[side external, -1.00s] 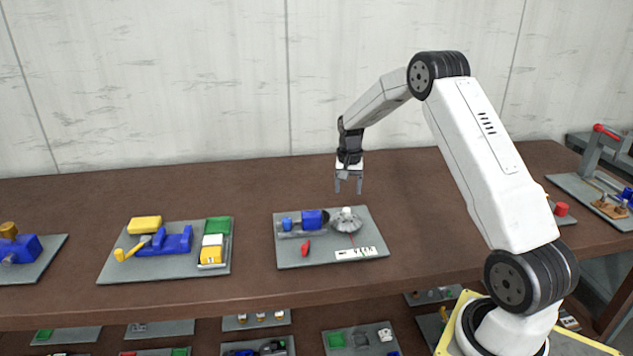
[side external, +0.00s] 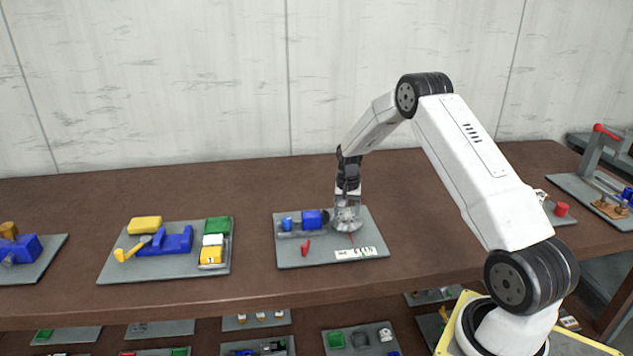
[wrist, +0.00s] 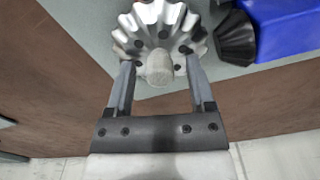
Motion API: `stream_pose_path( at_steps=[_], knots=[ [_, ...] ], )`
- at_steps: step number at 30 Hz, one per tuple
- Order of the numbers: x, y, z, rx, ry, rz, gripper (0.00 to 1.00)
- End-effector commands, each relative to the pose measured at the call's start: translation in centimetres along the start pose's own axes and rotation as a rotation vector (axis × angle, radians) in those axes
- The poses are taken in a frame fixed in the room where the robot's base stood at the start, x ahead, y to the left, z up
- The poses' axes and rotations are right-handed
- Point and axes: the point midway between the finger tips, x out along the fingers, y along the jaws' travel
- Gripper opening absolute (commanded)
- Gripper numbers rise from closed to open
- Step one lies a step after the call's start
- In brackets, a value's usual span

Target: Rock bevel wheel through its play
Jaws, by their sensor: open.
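The bevel wheel (side external: 348,226) is a silver toothed disc on the grey plate in the side view. It fills the top middle of the wrist view (wrist: 150,25), with a pale round hub (wrist: 158,68) at its centre. My gripper (side external: 347,207) points down over the wheel. In the wrist view my gripper (wrist: 158,75) is open, one finger on each side of the hub, with gaps showing. A dark bevel pinion (wrist: 236,38) sits beside the wheel, attached to a blue block (side external: 313,218). Whether the fingertips touch the wheel's face is unclear.
The grey plate (side external: 290,258) also carries a small red part (side external: 306,247), a smaller blue piece (side external: 287,223) and a white label (side external: 356,253) with dark marks. Another plate with yellow, blue and green parts (side external: 180,240) lies left. Bare brown table surrounds the plate.

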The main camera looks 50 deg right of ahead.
Motion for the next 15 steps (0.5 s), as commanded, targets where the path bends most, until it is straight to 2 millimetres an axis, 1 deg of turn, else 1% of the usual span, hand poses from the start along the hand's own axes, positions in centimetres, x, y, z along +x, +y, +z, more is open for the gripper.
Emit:
stream_pose_path(
  at_steps=[6,7,8,9,11,12,13,15],
  knots=[
    [0.02,0.00,-0.01,0.000,0.000,0.000,0.69],
    [0.02,0.00,-0.01,0.000,0.000,0.000,0.63],
    [0.01,0.00,-0.01,0.000,0.000,0.000,0.54],
    [0.01,0.00,-0.01,0.000,0.000,0.000,0.41],
    [0.01,0.00,0.00,0.000,0.000,0.000,0.22],
    [0.01,0.00,0.00,0.000,0.000,0.000,0.09],
    [0.00,0.00,0.00,0.000,0.000,0.000,0.00],
    [0.00,0.00,0.00,0.000,0.000,0.000,0.00]
  ],
)
